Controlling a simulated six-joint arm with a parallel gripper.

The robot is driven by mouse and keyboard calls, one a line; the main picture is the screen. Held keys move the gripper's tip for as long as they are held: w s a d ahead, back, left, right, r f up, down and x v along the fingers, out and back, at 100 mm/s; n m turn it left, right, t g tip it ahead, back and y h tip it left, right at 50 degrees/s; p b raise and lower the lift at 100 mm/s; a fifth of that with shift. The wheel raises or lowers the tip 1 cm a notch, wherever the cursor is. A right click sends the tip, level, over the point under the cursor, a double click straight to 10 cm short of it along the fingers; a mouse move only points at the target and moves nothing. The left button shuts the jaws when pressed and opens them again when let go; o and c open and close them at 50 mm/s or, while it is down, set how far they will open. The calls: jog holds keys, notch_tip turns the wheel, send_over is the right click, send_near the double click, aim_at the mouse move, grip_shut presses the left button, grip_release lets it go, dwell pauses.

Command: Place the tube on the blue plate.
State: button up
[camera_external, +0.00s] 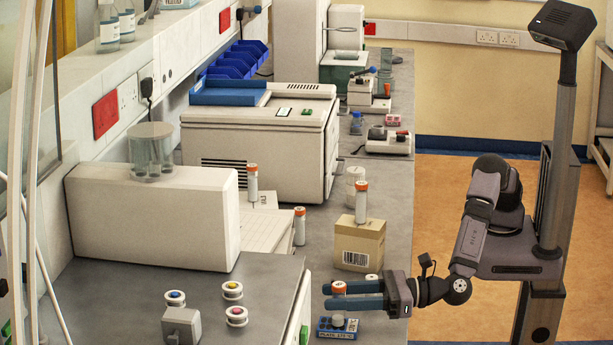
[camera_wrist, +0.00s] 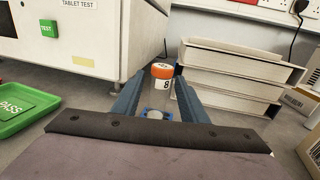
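The tube (camera_external: 338,287) has an orange cap and a white label; in the wrist view the tube (camera_wrist: 162,84) shows an "8". It is upright between the two blue fingers of my gripper (camera_external: 338,296), near their tips. In the wrist view the fingers of my gripper (camera_wrist: 160,80) look apart, with a narrow gap on each side of the tube. The blue plate (camera_external: 325,331), labelled "PLATE", lies directly below the tube; its blue edge also shows in the wrist view (camera_wrist: 147,112). Whether the tube's bottom touches the plate is unclear, as the fingers cover its middle.
A cardboard box (camera_external: 358,246) with another orange-capped tube (camera_external: 361,204) on it stands behind my gripper. More capped tubes stand left of it. A green tray marked "PASS" (camera_wrist: 18,122) and stacked white binders (camera_wrist: 225,82) flank the wrist view. The bench edge is right of the plate.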

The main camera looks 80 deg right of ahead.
jog(key=s+b, duration=0.1)
jog(key=s, duration=0.3)
jog(key=s+d+b, duration=0.1)
jog(key=s, duration=0.2)
jog(key=s+d+b, duration=0.1)
jog(key=s, duration=0.3)
jog(key=shift+s+d, duration=0.15)
jog(key=shift+s, duration=0.2)
